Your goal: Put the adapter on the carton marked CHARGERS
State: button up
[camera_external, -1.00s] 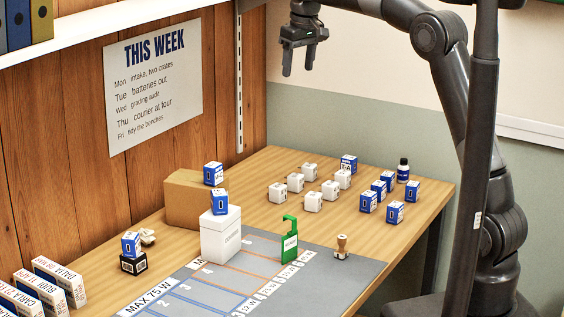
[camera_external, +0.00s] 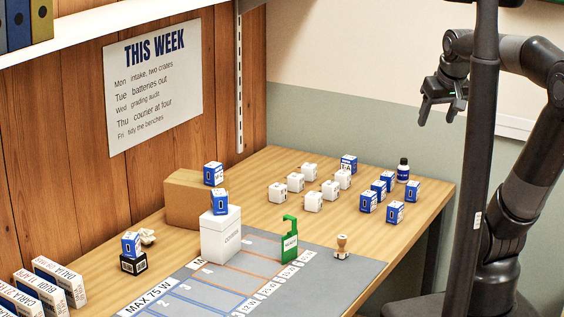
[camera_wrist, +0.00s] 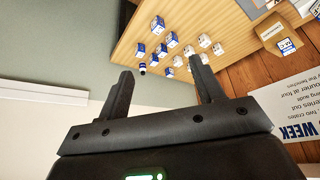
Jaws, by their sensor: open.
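Several small white cube-shaped blocks (camera_external: 313,202) stand at the middle back of the table; they also show in the wrist view (camera_wrist: 205,40). I cannot tell which small item is the adapter. A brown carton (camera_external: 184,203) stands by the wooden wall with a blue-and-white box on top; a label shows on it in the wrist view (camera_wrist: 268,32), too small to read surely. My gripper (camera_external: 440,116) is open and empty, high above the table's right end.
Several blue-and-white boxes (camera_external: 368,201) and a dark bottle (camera_external: 403,170) stand at the table's right end. A green stand (camera_external: 289,240) and a wooden stamp (camera_external: 342,246) are on the grey mat (camera_external: 330,280). A black box (camera_external: 133,263) bears another blue-and-white box.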

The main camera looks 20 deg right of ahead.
jog(key=s+d+f, duration=0.1)
jog(key=s+f, duration=0.3)
jog(key=shift+s+d+f+m, duration=0.15)
jog(key=shift+s+d+m, duration=0.1)
jog(key=shift+d+m, duration=0.15)
